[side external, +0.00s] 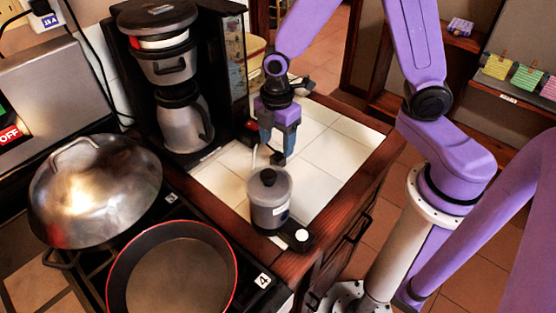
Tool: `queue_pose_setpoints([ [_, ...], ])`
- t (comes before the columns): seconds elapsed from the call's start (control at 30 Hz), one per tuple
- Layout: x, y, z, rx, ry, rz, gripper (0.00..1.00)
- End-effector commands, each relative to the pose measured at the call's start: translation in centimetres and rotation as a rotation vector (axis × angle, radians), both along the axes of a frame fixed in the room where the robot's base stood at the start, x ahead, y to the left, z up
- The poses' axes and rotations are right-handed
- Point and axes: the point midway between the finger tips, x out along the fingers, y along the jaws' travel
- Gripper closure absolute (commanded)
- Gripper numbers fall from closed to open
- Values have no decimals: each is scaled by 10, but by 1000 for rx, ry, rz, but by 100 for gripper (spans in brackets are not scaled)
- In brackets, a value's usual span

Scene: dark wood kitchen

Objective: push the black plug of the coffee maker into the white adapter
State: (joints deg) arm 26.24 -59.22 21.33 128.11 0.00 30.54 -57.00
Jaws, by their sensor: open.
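The coffee maker (172,75), black and steel with a metal carafe, stands at the back left of the white tiled counter. At the top left edge, a black plug (40,7) is at a white adapter (47,21) on the wall; they are small, and I cannot tell how far in the plug sits. Black cords hang from there toward the coffee maker. My gripper (277,143) is open and points down over the tiles, right of the coffee maker and far from the plug. A small dark piece shows just below its fingers; I cannot tell what it is.
A domed steel lid (95,190) and a red-rimmed pan (172,275) cover the stove at lower left. Clear tiles (335,150) lie to the right.

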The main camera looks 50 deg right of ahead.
Motion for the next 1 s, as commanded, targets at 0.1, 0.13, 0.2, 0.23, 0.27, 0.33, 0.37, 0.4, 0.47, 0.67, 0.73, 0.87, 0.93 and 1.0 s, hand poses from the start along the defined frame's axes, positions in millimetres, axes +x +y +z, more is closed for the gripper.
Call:
queue_pose_setpoints([
  [0.1, 0, 0, -2, -1, 1, 0, 38],
  [0.13, -1, 0, -3, -1, 1, 0, 38],
  [0.2, -2, 0, -10, -2, 4, 1, 38],
  [0.23, -2, 0, -14, -3, 4, 1, 38],
  [0.27, -3, 0, -17, -3, 5, 1, 38],
  [0.33, -4, 0, -27, -4, 5, 1, 38],
  [0.37, -5, 1, -31, -3, 5, 1, 38],
  [0.4, -5, 1, -36, -3, 5, 1, 38],
  [0.47, -4, 1, -42, -2, 3, 0, 38],
  [0.67, -4, 1, -52, -1, 1, 0, 38],
  [0.73, -4, 1, -52, 0, 0, 0, 38],
  [0.87, -4, 1, -52, 0, 0, 0, 38],
  [0.93, -4, 1, -52, 0, 0, 0, 38],
  [1.0, -4, 1, -52, 0, 0, 0, 38],
])
